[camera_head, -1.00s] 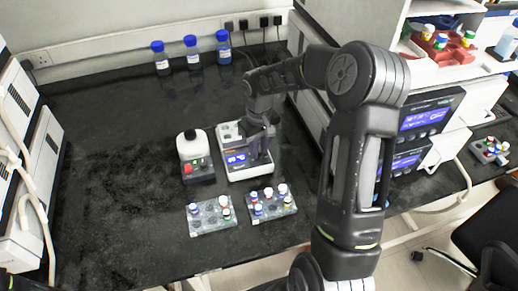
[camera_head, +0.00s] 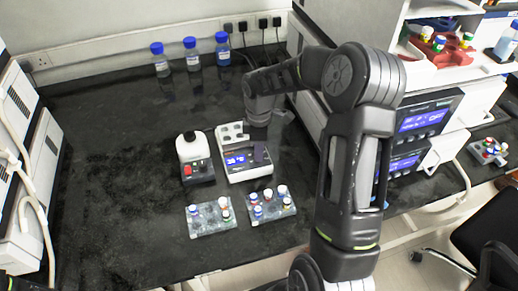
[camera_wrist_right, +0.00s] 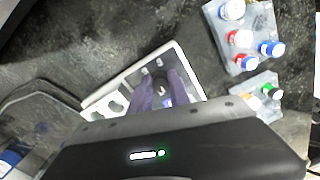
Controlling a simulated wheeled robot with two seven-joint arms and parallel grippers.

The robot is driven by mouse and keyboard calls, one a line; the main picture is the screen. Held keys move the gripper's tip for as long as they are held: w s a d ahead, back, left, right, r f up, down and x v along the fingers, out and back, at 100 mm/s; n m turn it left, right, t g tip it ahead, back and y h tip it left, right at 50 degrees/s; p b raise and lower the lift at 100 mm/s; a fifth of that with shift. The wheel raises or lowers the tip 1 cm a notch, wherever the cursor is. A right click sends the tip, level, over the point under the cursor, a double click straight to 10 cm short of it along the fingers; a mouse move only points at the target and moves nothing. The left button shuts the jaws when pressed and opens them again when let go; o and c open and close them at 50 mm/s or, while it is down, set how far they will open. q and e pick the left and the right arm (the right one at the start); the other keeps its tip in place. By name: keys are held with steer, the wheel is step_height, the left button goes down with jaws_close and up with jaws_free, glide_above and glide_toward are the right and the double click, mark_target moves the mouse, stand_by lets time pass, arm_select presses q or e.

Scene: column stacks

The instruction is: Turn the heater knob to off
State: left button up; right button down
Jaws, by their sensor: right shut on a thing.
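The heater (camera_head: 245,161) is a white block with a blue lit display and round wells at its back, standing on the dark bench in the head view. It also shows in the right wrist view (camera_wrist_right: 128,83). My right gripper (camera_head: 262,152) reaches down over the heater's front right, beside the display. In the right wrist view its two fingers (camera_wrist_right: 165,90) are shut on the small heater knob (camera_wrist_right: 161,89). The fingers hide much of the knob, and I cannot read its setting. My left gripper is in no view.
A small white-topped device (camera_head: 194,157) with a red part stands left of the heater. Two clear racks with capped vials, left (camera_head: 207,226) and right (camera_head: 268,214), sit in front. Blue-capped bottles (camera_head: 192,57) stand at the back. The bench's left is clear.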

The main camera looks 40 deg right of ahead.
steer(key=n+p, duration=0.1)
steer(key=n, duration=0.5)
steer(key=shift+w+n, duration=0.15)
steer(key=shift+n, duration=0.25)
steer(key=c, duration=1.2)
jaws_free()
steer(key=shift+c, duration=0.2)
steer(key=shift+r, duration=0.15)
step_height(320, 180, up, 8)
steer(key=shift+f+b, duration=0.2)
steer(key=shift+b, duration=0.3)
steer(key=shift+f, duration=0.1)
